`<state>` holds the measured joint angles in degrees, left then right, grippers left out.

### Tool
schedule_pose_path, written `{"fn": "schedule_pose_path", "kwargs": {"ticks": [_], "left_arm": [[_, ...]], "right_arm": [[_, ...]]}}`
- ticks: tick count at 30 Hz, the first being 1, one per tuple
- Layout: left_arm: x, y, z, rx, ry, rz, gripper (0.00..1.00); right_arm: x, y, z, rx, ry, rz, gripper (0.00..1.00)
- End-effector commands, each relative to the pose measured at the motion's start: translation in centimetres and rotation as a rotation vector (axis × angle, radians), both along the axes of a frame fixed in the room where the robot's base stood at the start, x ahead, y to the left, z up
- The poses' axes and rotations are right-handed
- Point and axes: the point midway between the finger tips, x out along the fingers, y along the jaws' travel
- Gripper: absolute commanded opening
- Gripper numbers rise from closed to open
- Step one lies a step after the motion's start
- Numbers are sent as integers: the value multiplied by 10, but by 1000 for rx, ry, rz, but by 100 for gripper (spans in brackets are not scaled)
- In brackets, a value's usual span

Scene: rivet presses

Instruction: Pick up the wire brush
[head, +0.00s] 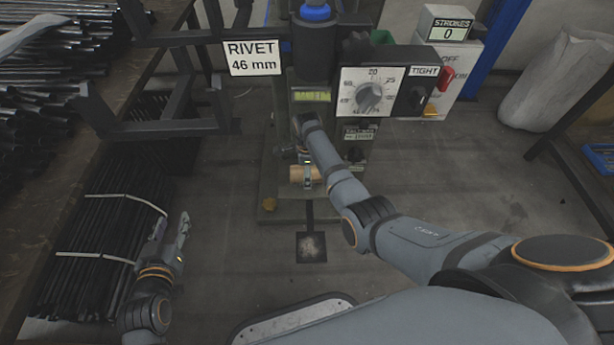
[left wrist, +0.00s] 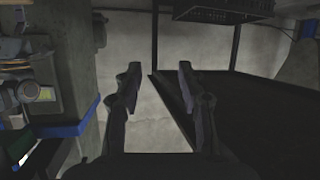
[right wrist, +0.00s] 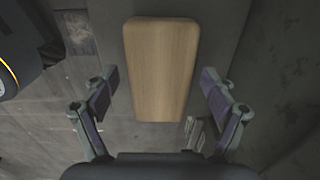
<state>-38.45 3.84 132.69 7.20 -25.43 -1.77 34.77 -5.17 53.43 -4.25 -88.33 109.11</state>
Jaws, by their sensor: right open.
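The wire brush shows as a wooden block (head: 299,174) at the base of the rivet press in the head view. In the right wrist view its wooden top (right wrist: 162,70) lies lengthwise between my fingers, with a visible gap on each side; no bristles can be made out. My right gripper (right wrist: 160,95) is open around the line of the brush and is not closed on it. In the head view my right arm partly hides the brush. My left gripper (head: 178,228) is open and empty, left of the press; its spread fingers show in the left wrist view (left wrist: 158,75).
The press carries a control panel with a dial (head: 369,97) and a rivet sign (head: 252,58). Bundled black rods (head: 100,240) lie at the left. Floor right of the press is mostly clear.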

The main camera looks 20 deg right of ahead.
Motion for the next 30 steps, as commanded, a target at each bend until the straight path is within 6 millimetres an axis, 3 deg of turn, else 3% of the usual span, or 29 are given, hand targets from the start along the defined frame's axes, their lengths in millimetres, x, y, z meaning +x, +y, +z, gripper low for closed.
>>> {"fn": "schedule_pose_path", "kwargs": {"ticks": [6,14,27,30], "left_arm": [[13,1,28,2,-119,6,40],[14,1,31,3,-129,6,40],[14,1,30,3,-127,6,40],[14,1,30,4,-127,5,40]], "right_arm": [[0,0,-6,0,-1,0,85],[0,0,-6,0,0,0,85],[0,0,-6,0,0,0,25],[0,0,-6,0,0,0,23]]}}
